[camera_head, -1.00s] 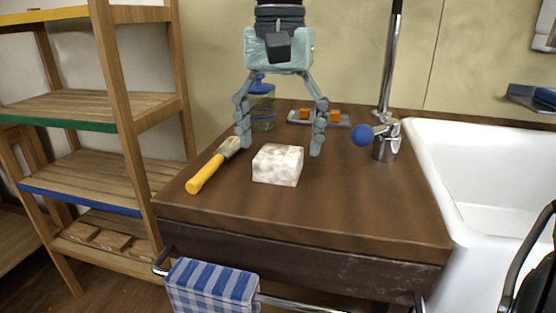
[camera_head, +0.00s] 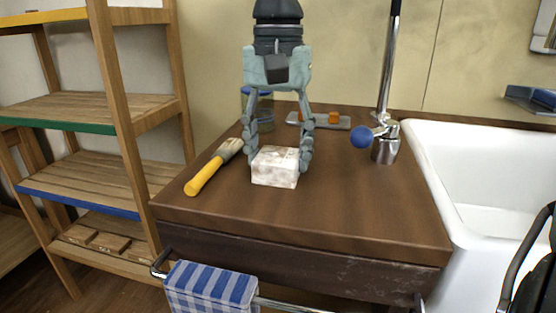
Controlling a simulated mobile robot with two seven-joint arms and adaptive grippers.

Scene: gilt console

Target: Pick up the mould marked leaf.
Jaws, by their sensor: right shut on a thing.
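A white, brown-mottled block (camera_head: 275,168) sits on the dark wooden counter top. My right gripper (camera_head: 278,165) points down from above with its two fingers shut on the left and right sides of the block. The block appears to still rest on the counter. No leaf mark is readable on it from here. Small wooden blocks (camera_head: 109,243) lie on the low shelf at the left; they may be moulds, but their marks are too small to read. My left gripper is not in view.
A yellow-handled brush (camera_head: 204,175) lies just left of the block. A tap (camera_head: 385,143) and white sink (camera_head: 490,180) are right. The counter's front right is clear.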

